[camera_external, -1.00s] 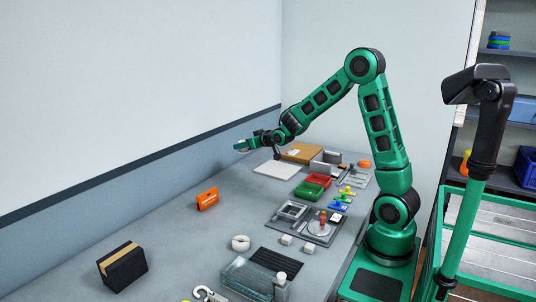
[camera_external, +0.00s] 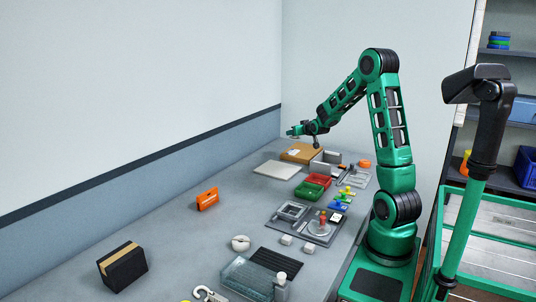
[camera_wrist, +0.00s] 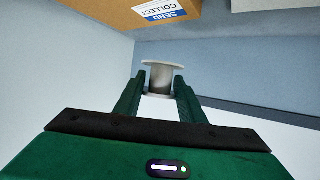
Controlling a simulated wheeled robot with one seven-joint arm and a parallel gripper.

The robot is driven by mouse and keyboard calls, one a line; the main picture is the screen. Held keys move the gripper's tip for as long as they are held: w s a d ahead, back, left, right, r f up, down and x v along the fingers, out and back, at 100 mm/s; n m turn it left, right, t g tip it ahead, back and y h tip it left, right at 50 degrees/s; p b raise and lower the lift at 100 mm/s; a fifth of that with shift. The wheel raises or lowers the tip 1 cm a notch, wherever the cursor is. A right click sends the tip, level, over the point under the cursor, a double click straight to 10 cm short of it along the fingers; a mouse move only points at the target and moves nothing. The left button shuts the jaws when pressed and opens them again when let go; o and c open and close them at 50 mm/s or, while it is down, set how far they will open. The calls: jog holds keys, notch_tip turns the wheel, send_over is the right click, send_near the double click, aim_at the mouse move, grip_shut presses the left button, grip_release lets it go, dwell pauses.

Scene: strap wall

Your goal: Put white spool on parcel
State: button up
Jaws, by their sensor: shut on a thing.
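The white spool (camera_wrist: 161,79) sits between the two fingers of my gripper (camera_wrist: 160,95) in the wrist view. The fingers are shut on its sides and its flanges show above and below them. In the external view my gripper (camera_external: 296,131) is in the air over the back of the bench, close to the parcel; the spool is too small to tell there. The parcel (camera_external: 290,153) is a brown cardboard box lying at the far end of the bench. In the wrist view the parcel (camera_wrist: 110,8) shows at the top edge, with a blue and white label, apart from the spool.
A flat pale board (camera_external: 276,170) lies in front of the parcel. Grey upright plates (camera_external: 327,158) stand right of it. Red and green bins (camera_external: 313,186) and a grey tray (camera_external: 302,225) are nearer. A dark box (camera_external: 122,267) stands at the front left. The left middle bench is mostly clear.

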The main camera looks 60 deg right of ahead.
send_over(302, 150)
notch_tip(302, 150, down, 6)
jog(key=shift+d+r, duration=0.15)
jog(key=shift+r, duration=0.05)
jog(key=shift+f, duration=2)
jog(key=shift+f, duration=0.15)
jog(key=o, duration=1)
jog(key=shift+o, duration=0.2)
jog(key=v, duration=1.2)
